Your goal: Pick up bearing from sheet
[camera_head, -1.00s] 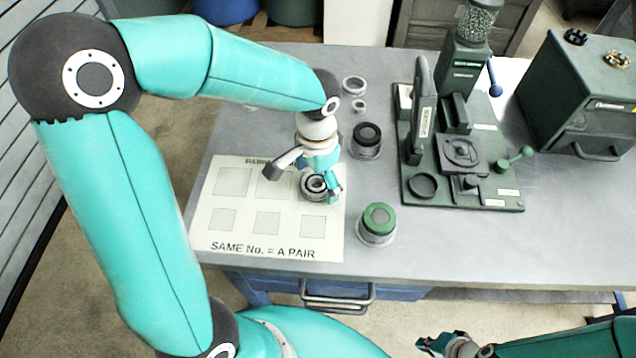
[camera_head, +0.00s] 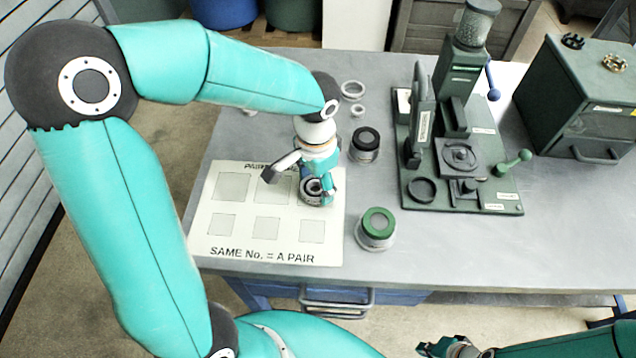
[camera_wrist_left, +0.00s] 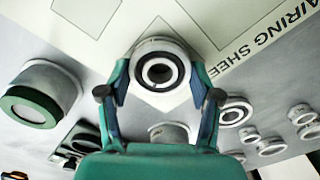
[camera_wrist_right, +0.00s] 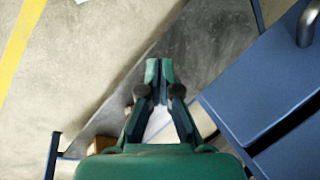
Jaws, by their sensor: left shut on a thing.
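The pairing sheet (camera_head: 228,237), white with grey squares, lies at the left of the bench. The bearing (camera_head: 313,190), a dark-and-steel ring, is at its right side, over or on the top-right square. My left gripper (camera_head: 318,188) is shut on the bearing from above. In the left wrist view the bearing (camera_wrist_left: 160,72) sits between both fingertips, with the sheet (camera_wrist_left: 165,20) behind it. I cannot tell if it is clear of the sheet. My right gripper (camera_head: 440,346) is low at the bottom edge, off the bench; its fingertips (camera_wrist_right: 159,72) are together and empty.
A green-topped cup (camera_head: 377,228) and a black-topped cup (camera_head: 365,143) stand right of the sheet. Loose rings (camera_head: 352,90) lie behind. A dark green press fixture (camera_head: 465,170) and a green box (camera_head: 585,100) fill the right. The front right of the bench (camera_head: 520,255) is clear.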

